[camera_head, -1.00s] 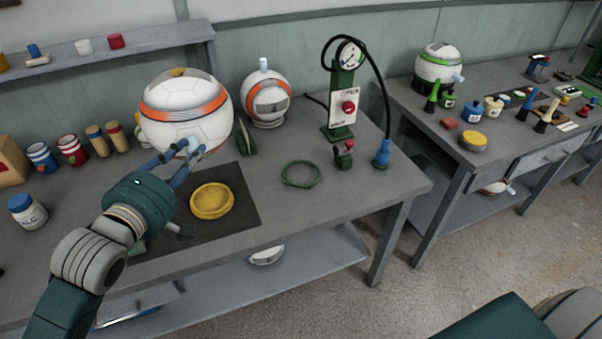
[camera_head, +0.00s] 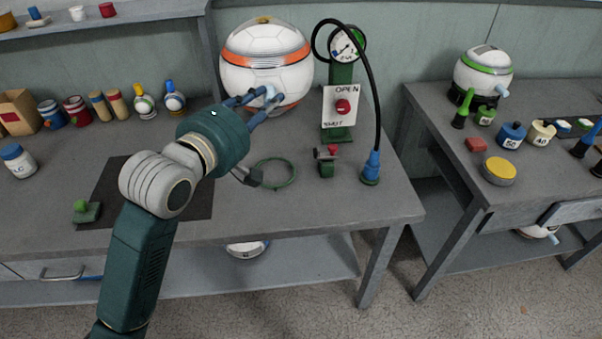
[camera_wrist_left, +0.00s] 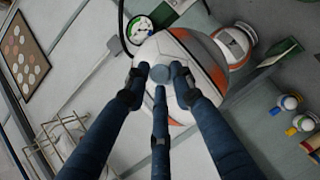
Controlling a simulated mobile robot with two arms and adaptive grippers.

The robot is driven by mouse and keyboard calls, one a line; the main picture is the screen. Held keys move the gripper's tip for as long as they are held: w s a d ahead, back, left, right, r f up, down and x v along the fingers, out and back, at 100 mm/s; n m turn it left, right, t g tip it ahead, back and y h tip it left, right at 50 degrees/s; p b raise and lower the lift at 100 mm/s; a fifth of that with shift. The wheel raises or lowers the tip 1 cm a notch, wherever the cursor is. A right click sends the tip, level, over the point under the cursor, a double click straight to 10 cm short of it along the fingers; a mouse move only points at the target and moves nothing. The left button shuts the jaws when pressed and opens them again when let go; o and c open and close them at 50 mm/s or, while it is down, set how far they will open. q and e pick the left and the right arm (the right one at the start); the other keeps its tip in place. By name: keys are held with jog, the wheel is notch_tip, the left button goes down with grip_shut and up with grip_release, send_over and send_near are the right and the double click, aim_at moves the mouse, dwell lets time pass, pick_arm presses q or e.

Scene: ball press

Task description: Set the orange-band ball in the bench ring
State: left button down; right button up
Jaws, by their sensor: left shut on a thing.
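The orange-band ball (camera_head: 265,52) is white with an orange stripe. My left gripper (camera_head: 264,98) is shut on its pale blue stem, which faces me low on the ball. The ball appears held up above the back of the bench. In the left wrist view the ball (camera_wrist_left: 188,62) sits just past the fingertips, with the round stem end (camera_wrist_left: 180,70) between them. The bench ring, a thin green ring (camera_head: 295,177), lies on the bench nearer me than the ball, and nothing sits in it. My right gripper is out of view.
A gauge stand (camera_head: 341,105) with a black hose and blue nozzle (camera_head: 372,167) stands right of the ring, beside a small red-knobbed valve (camera_head: 327,163). My arm covers part of the dark mat (camera_head: 112,190).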

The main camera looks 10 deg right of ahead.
pick_arm(q)
notch_tip(320, 180, down, 20)
jog(key=shift+a+f+b, duration=0.15)
jog(key=shift+a+b, duration=0.15)
jog(key=c, duration=1.5)
grip_release()
jog(key=shift+s+f, duration=0.1)
jog(key=shift+o, duration=0.2)
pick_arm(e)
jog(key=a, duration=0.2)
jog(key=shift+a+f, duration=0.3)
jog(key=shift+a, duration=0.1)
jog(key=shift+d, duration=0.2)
